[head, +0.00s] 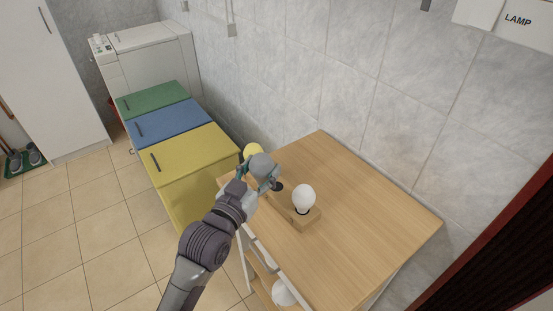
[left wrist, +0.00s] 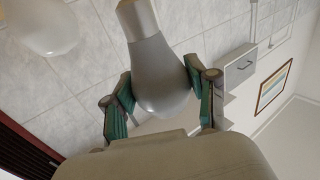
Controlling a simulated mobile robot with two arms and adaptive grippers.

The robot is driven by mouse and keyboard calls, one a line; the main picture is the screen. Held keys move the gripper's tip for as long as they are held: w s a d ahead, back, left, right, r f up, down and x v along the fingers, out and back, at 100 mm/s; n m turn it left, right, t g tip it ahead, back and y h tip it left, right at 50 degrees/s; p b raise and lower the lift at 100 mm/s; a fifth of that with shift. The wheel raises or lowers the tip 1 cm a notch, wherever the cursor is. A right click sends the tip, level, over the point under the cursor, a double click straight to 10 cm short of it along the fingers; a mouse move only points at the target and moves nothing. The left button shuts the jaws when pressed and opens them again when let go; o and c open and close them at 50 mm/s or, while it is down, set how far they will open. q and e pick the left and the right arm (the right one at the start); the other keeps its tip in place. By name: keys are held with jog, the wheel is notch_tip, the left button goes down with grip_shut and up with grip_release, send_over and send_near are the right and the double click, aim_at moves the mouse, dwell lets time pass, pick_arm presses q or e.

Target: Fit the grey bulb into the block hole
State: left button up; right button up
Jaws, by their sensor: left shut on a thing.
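My left gripper (head: 265,180) is shut on the grey bulb (head: 262,164), above the near left part of the wooden table. In the left wrist view the grey bulb (left wrist: 162,75) sits between the green-padded fingers (left wrist: 160,98), its narrow base pointing up in the picture. The wooden block (head: 305,220) lies on the table near its front edge. A white bulb (head: 304,197) stands upright in the block; a white bulb also shows in the left wrist view (left wrist: 42,25). My gripper and arm hide the block's left part, and I cannot make out the hole. My right gripper is not in view.
A yellow bulb (head: 253,150) shows partly behind the grey one. The wooden tabletop (head: 370,215) is clear to the right. A tiled wall (head: 350,90) runs behind it. Yellow (head: 190,155), blue and green cabinets stand at left. A pale round thing (head: 283,293) shows below the tabletop.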

pick_arm(q)
jog(key=w+d+m+g+h+b, duration=0.1)
jog(key=w+d+h+b, duration=0.15)
jog(key=w, duration=0.35)
jog(key=shift+y, duration=0.25)
jog(key=f, duration=0.1)
jog(key=f+b, duration=0.1)
jog(key=f, duration=0.3)
jog(key=shift+w+d+b, duration=0.1)
jog(key=shift+d+b, duration=0.25)
jog(key=shift+b, duration=0.05)
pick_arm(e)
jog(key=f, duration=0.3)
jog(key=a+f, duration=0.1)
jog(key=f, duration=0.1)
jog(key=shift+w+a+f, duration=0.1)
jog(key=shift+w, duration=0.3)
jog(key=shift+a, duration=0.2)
pick_arm(q)
jog(key=shift+p, duration=0.3)
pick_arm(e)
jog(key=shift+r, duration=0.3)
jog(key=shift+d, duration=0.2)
pick_arm(q)
jog(key=shift+p, duration=0.5)
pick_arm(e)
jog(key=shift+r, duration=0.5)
